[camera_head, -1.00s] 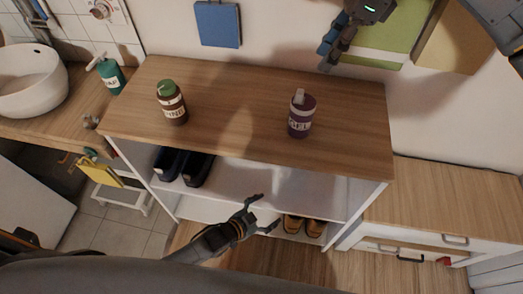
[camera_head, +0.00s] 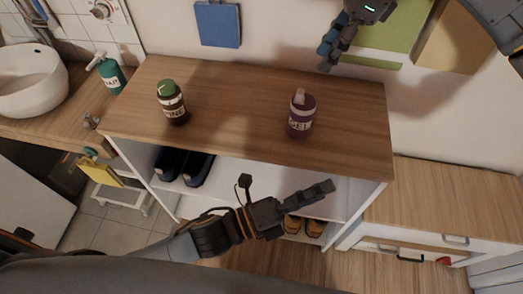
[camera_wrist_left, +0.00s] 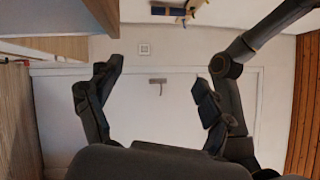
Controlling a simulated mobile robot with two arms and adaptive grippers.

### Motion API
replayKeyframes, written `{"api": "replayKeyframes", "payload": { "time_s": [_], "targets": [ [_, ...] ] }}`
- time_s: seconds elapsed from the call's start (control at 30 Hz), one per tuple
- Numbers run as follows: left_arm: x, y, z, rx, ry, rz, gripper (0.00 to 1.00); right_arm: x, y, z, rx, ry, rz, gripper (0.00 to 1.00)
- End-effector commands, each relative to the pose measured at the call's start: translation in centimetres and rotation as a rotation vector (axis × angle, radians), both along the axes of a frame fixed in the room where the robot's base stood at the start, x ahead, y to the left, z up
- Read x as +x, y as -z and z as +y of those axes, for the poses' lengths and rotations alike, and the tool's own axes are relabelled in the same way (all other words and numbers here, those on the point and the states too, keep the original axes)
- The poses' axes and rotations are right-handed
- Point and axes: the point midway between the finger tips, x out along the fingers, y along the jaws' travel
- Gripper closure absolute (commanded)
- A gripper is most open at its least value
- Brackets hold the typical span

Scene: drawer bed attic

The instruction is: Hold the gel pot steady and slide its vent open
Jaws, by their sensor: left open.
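The gel pot (camera_head: 301,122) is a purple pot labelled GEL with a pale piece on top. It stands upright on the right part of the wooden top of the shelf unit. My left gripper (camera_head: 322,190) is in front of the shelf unit, below the pot in the picture and apart from it. It is seen edge-on there; in the left wrist view (camera_wrist_left: 157,75) its fingers are spread with nothing between them. My right gripper (camera_head: 326,58) is near the wall, above and right of the pot, and touches nothing visible. Its finger gap is unclear.
A dark bottle with a green cap (camera_head: 171,104) stands left of the pot. A teal soap bottle (camera_head: 111,78) stands by the white basin (camera_head: 32,82). Shoes (camera_head: 184,166) sit on the shelves below. The wooden top (camera_head: 235,110) is clear between bottle and pot.

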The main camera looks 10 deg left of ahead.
Motion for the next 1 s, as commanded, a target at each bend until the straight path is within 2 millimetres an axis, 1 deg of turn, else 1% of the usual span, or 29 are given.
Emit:
{"api": "replayKeyframes", "payload": {
  "time_s": [0.03,0.1,0.2,0.3,0.4,0.5,0.6,0.67,0.83,1.0],
  "targets": [
    [1.0,0.2,1.2,0.095,-0.069,-0.111,0.2,0.0,0.0,0.0,0.0,0.0,0.0,0.62],
    [2.6,0.6,3.0,0.252,-0.165,-0.277,0.2,0.0,0.0,0.0,0.0,0.0,0.0,0.62],
    [4.5,1.1,5.8,0.481,-0.285,-0.484,0.2,0.0,0.0,0.0,0.0,0.0,0.0,0.62],
    [6.0,1.4,8.4,0.691,-0.375,-0.648,0.2,0.0,0.0,0.0,0.0,0.0,0.0,0.62],
    [7.0,1.5,10.6,0.857,-0.435,-0.761,0.2,0.0,0.0,0.0,0.0,0.0,0.0,0.62],
    [7.6,1.6,11.9,0.967,-0.467,-0.832,0.2,0.0,0.0,0.0,0.0,0.0,0.0,0.62],
    [8.0,1.6,12.5,1.023,-0.482,-0.867,0.2,0.0,0.0,0.0,0.0,0.0,0.0,0.62],
    [8.4,1.5,12.5,1.033,-0.486,-0.875,0.2,0.0,0.0,0.0,0.0,0.0,0.0,0.62],
    [10.3,1.5,11.3,1.033,-0.486,-0.879,0.2,0.0,0.0,0.0,0.0,0.0,0.0,0.62],
    [13.2,1.4,9.5,1.03,-0.486,-0.878,0.2,0.0,0.0,0.0,0.0,0.0,0.0,0.62]
  ]
}}
